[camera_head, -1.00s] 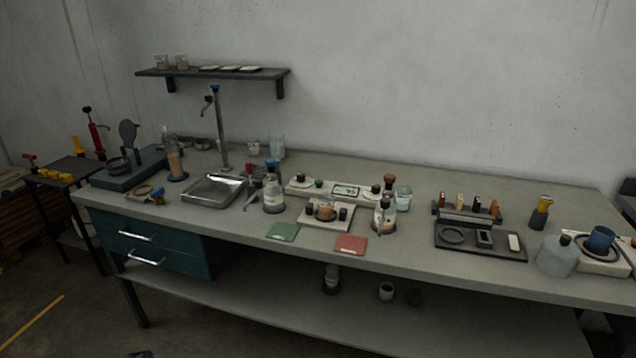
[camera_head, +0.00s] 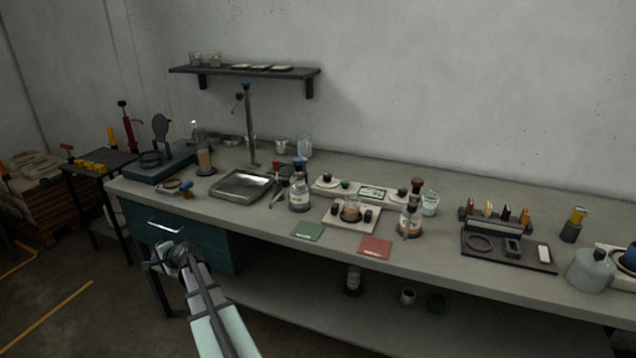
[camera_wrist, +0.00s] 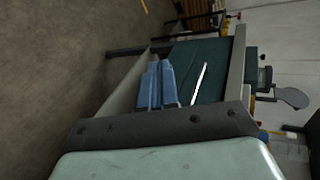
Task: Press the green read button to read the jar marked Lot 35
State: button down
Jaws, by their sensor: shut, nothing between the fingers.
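A pale reader unit (camera_head: 325,183) with a small lit display (camera_head: 373,192) stands mid-bench. A small green button (camera_head: 345,184) sits on it, left of the display, with dark knobs on either side. Other bottles stand nearby: a clear one with a dark top (camera_head: 299,198) and one with amber contents (camera_head: 410,220). No lot number is readable. My gripper (camera_head: 160,258) is in front of the teal drawers, low and left of the reader. Its blue fingers (camera_wrist: 157,85) are together and empty.
Green (camera_head: 307,231) and red (camera_head: 375,247) cards lie along the front edge. A wall shelf (camera_head: 245,73) hangs above.

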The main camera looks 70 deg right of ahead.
jog(key=s+d+r+m+t+h, duration=0.1)
jog(key=s+d+r+m+h, duration=0.25)
jog(key=d+r, duration=0.9)
jog(key=s+d+r+m+t+h, duration=0.1)
jog(key=s+d+r+m+h, duration=0.25)
jog(key=d+r, duration=0.95)
jog(key=s+d+r+n+g+h, duration=0.1)
jog(key=s+d+r, duration=0.2)
jog(key=s+d, duration=0.7)
jog(key=s+d+r+n+g, duration=0.1)
jog(key=s+d+r+g, duration=0.15)
jog(key=s+d, duration=0.65)
jog(key=n+g+y, duration=0.3)
jog(key=n+y, duration=0.2)
jog(key=n, duration=0.7)
send_over(348, 182)
notch_tip(348, 182, down, 5)
jog(key=shift+a+r+t, duration=0.1)
jog(key=shift+r+t, duration=0.05)
jog(key=shift+t, duration=0.1)
jog(key=shift+f, duration=4.45)
